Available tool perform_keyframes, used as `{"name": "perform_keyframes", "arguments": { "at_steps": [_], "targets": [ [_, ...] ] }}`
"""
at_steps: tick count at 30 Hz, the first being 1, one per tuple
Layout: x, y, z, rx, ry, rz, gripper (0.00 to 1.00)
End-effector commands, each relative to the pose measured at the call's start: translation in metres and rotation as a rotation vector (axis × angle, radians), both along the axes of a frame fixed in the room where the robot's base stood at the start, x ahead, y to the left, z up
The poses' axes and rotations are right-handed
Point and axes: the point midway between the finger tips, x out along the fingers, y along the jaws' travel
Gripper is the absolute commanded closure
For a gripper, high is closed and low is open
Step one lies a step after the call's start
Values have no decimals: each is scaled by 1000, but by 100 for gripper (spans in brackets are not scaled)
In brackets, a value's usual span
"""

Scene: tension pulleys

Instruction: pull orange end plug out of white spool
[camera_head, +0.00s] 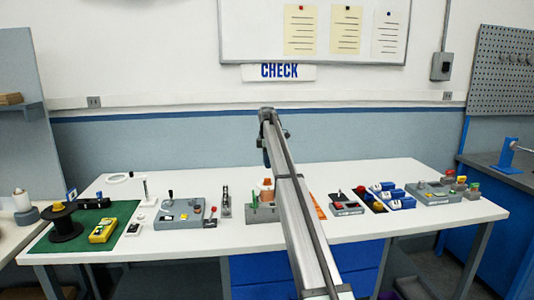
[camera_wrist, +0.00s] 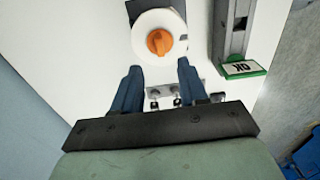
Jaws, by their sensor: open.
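The white spool (camera_wrist: 146,22) shows as a round white disc at the top middle of the wrist view. The orange end plug (camera_wrist: 159,41) sits in its centre, with a raised grip bar across its face. My gripper (camera_wrist: 159,66) has its two blue fingers spread apart. The plug appears beyond the tips; the exact depth gap is hard to tell. In the head view, my arm crosses the middle of the table, and I cannot surely pick out the plug there.
A grey rail-like fixture with a green-edged OK tag (camera_wrist: 244,68) stands right of the spool. Small metal fittings (camera_wrist: 178,91) show between the fingers. On the table, a grey switch box (camera_head: 180,213) stands left of my arm and blue-and-white units (camera_head: 391,195) stand right.

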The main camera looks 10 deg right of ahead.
Motion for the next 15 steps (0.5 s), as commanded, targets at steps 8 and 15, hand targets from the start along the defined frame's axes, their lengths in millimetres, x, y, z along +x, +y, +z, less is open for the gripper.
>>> {"name": "perform_keyframes", "arguments": {
  "at_steps": [8,15],
  "targets": [
    [-1,0,-44,0,0,0,57],
    [0,0,-69,0,0,0,57]
  ]
}}
